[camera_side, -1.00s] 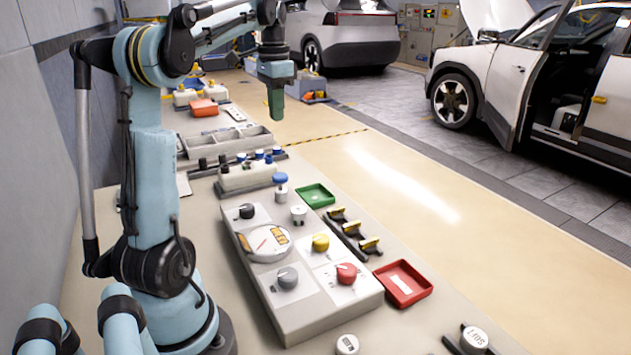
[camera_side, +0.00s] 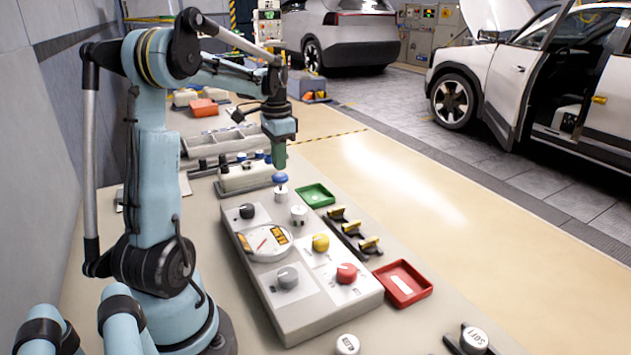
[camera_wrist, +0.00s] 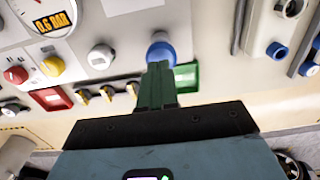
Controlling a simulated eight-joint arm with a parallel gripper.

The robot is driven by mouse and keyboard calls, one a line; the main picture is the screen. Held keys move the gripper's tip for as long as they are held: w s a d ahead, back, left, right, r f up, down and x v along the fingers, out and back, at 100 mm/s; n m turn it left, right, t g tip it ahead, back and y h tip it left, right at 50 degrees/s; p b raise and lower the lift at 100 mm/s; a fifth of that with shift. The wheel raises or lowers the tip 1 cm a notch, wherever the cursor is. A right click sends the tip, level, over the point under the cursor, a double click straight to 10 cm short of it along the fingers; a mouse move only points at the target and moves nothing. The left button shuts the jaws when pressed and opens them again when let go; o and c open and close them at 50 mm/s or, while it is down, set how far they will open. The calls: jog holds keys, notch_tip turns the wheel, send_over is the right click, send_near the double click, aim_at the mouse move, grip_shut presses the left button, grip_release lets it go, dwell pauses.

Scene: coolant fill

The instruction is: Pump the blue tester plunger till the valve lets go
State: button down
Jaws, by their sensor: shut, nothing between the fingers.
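The blue tester plunger (camera_side: 281,179) stands on a white body (camera_side: 281,195) on the bench, left of the green tray. My gripper (camera_side: 280,165) points down with its green fingers shut and empty, its tips right over the plunger. I cannot tell whether they touch it. In the wrist view my gripper (camera_wrist: 158,72) reaches to the blue plunger (camera_wrist: 161,50) and overlaps its lower edge. A round gauge (camera_side: 265,243) is set in the grey panel; its display (camera_wrist: 50,22) reads 0.6 BAR in the wrist view.
The panel (camera_side: 325,312) carries black, yellow, grey and red knobs. A green tray (camera_side: 316,195), a red tray (camera_side: 403,284) and a rack of yellow-handled pieces (camera_side: 352,230) lie right of it. A white block with blue caps (camera_side: 246,177) stands close left of the plunger.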

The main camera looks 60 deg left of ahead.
aim_at(281, 175)
jog(key=shift+f, duration=0.8)
jog(key=shift+f, duration=1.45)
notch_tip(281, 175, up, 14)
jog(key=shift+r, duration=0.2)
dwell(0.5)
notch_tip(281, 175, up, 2)
jog(key=shift+r, duration=0.25)
